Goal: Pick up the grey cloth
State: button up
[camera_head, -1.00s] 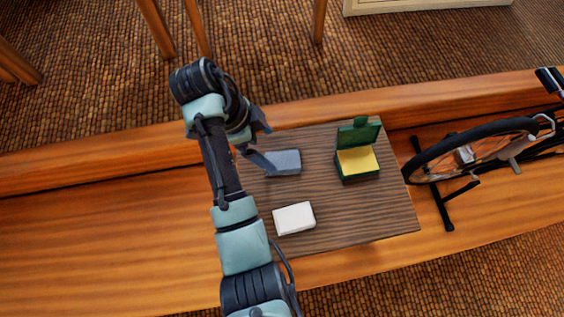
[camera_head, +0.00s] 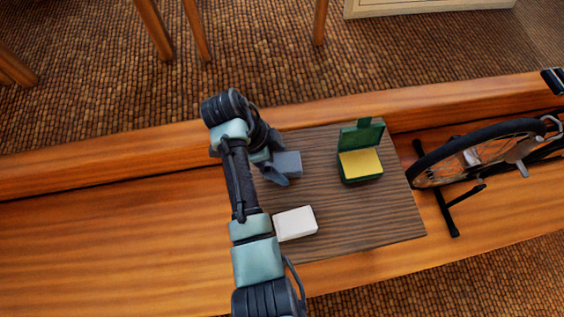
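The grey cloth (camera_head: 290,162) looks like a small folded grey block lying on the dark wooden board (camera_head: 345,222). My gripper (camera_head: 279,160) is at its left end. The fingers are apart, one on the far side of the cloth and one on its near side. The cloth's left end is partly hidden by my gripper. I cannot tell whether either finger touches it.
A white block (camera_head: 295,223) lies nearer on the board, below the cloth. A green box with its lid up (camera_head: 361,137) and a yellow top inside stands to the right. A bicycle wheel (camera_head: 480,153) is beyond the board's right edge.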

aim_at(280, 163)
jog(key=c, duration=1.2)
jog(key=shift+r, duration=0.15)
notch_tip(280, 163, up, 10)
jog(key=p, duration=0.3)
jog(key=o, duration=0.7)
jog(key=shift+c, duration=0.2)
jog(key=c, duration=0.5)
